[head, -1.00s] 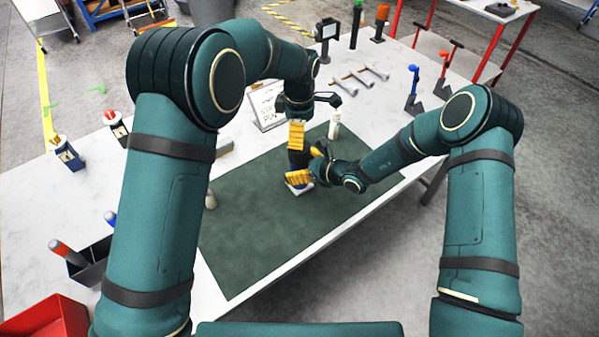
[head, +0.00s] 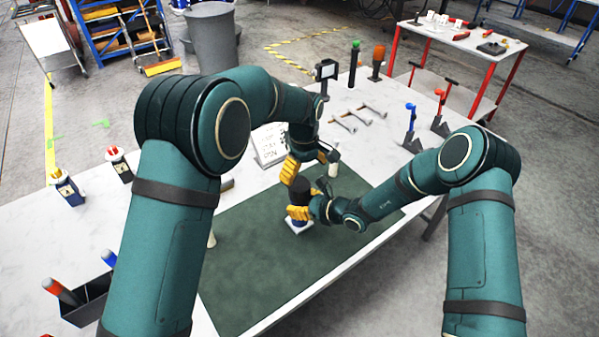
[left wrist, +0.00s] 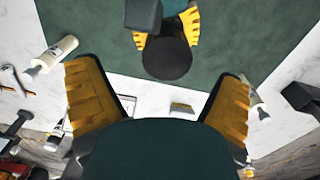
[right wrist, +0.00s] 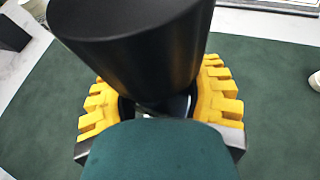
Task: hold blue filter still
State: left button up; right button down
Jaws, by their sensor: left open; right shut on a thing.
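The filter (head: 301,191) is a dark, near-black upright cylinder on a small white base (head: 299,228) on the green mat (head: 262,265). Any blue on it hardly shows. My right gripper (head: 299,212) is shut on the filter low down, its yellow fingers on both sides. In the right wrist view the dark filter (right wrist: 135,50) rises between those fingers. My left gripper (head: 306,173) is open and empty, above and behind the filter. In the left wrist view the filter's round black top (left wrist: 167,60) is apart from the spread left fingers.
A white bottle (left wrist: 54,54) stands near the mat's far edge, close to my left gripper. A printed card (head: 270,146), metal tools (head: 358,116) and a small stand (head: 326,72) are farther back. The front of the mat is clear.

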aim_at(299, 184)
pick_arm(q)
jog(key=m, duration=0.3)
jog(key=d+m, duration=0.1)
jog(key=m, duration=0.1)
jog(key=shift+m, duration=0.4)
jog(key=m, duration=0.3)
jog(key=shift+s+d, duration=0.1)
jog(key=shift+d, duration=0.05)
jog(key=m, duration=1.1)
jog(key=a+m, duration=0.1)
jog(key=m, duration=0.7)
jog(key=shift+a, duration=0.25)
jog(key=m, duration=0.5)
jog(key=shift+a, duration=0.3)
jog(key=m, duration=0.3)
jog(key=shift+a+m, duration=0.2)
jog(key=shift+m, duration=0.2)
jog(key=shift+f, duration=4.05)
